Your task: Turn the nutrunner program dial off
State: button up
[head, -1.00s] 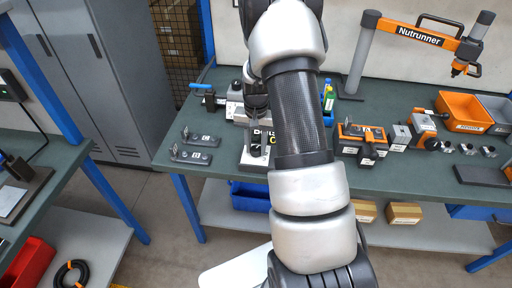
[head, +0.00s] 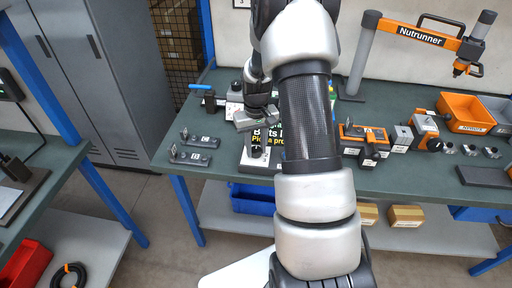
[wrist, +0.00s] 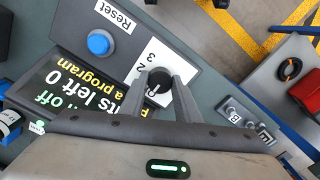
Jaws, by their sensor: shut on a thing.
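The program dial (wrist: 160,80) is a round black knob on a grey control panel, beside a white label showing the numbers 2 and 3. My gripper (wrist: 161,84) has one finger on each side of the knob and is shut on it. Which mark the dial points at is hard to tell. The dark screen (wrist: 84,96) beside it reads "...ts left 0" and "a program", with a green line ending in "off"; my gripper body covers part. In the head view my gripper (head: 256,120) is over the controller, and the screen (head: 268,137) shows partly behind my arm.
A blue Reset button (wrist: 98,43) is on the same panel near the dial. An orange Nutrunner stand (head: 420,35) rises at the back right of the green bench. Orange-and-black devices (head: 365,142) and an orange bin (head: 465,112) stand to the right. Two small labelled fixtures (head: 190,157) lie left.

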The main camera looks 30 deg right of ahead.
dwell(0.3)
jog(key=o, duration=1)
jog(key=shift+o, duration=0.2)
notch_tip(320, 180, up, 18)
jog(key=p, duration=0.1)
jog(key=shift+f, duration=0.25)
notch_tip(320, 180, up, 7)
jog(key=t+p, duration=0.1)
jog(key=p, duration=0.1)
send_over(256, 149)
jog(key=s+a, duration=0.3)
jog(key=s+a+r+t+p, duration=0.3)
jog(key=s+a+r, duration=0.5)
jog(key=s+r, duration=0.3)
jog(key=s+a+r+n+t+p, duration=0.1)
jog(key=s+a+r+p, duration=0.1)
jog(key=s, duration=0.7)
jog(key=shift+a+t, duration=0.3)
jog(key=shift+a, duration=0.45)
